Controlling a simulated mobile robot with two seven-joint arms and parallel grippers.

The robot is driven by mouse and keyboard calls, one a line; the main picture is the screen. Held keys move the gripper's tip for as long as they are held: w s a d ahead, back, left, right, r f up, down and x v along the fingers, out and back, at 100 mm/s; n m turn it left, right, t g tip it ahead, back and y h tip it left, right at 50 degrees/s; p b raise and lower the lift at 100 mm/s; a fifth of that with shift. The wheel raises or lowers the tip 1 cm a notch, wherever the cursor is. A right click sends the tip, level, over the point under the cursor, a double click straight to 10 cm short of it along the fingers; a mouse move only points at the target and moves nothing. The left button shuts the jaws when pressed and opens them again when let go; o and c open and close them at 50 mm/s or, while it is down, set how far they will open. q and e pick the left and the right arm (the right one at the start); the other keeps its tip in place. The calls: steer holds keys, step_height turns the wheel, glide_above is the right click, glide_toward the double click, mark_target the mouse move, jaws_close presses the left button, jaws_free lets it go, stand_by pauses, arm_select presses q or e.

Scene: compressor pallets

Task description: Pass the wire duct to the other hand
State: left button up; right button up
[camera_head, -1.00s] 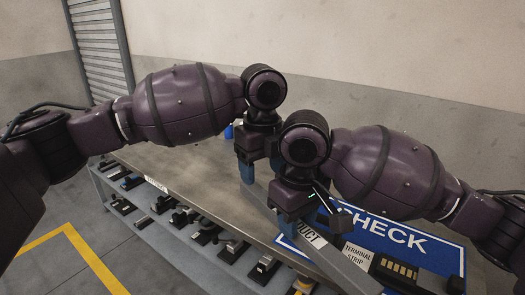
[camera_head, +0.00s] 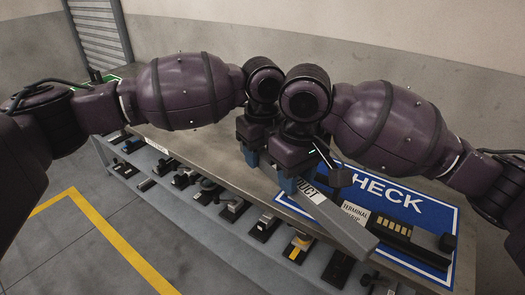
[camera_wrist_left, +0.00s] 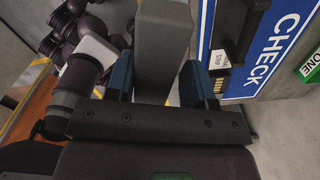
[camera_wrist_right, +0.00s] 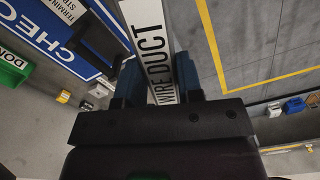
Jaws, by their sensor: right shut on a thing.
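The wire duct is a long grey bar (camera_head: 345,228) with a white label, held above the bench and sloping toward the lower right in the head view. My right gripper (camera_head: 290,182) is shut on it near the label, which reads WIRE DUCT in the right wrist view (camera_wrist_right: 154,50). My left gripper (camera_head: 250,158) is right beside the right one, farther left. In the left wrist view its open fingers stand on either side of the duct (camera_wrist_left: 160,60), with a gap visible. The duct's far end is hidden behind the grippers in the head view.
A blue CHECK mat (camera_head: 435,215) lies on the bench, with a black terminal strip (camera_head: 395,228) and its label on it. A lower shelf along the bench's front holds several small parts. Yellow lines mark the floor. The two arms are very close together.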

arm_select(q)
steer(key=c, duration=0.7)
steer(key=shift+c, duration=0.2)
arm_select(e)
steer(key=o, duration=1.1)
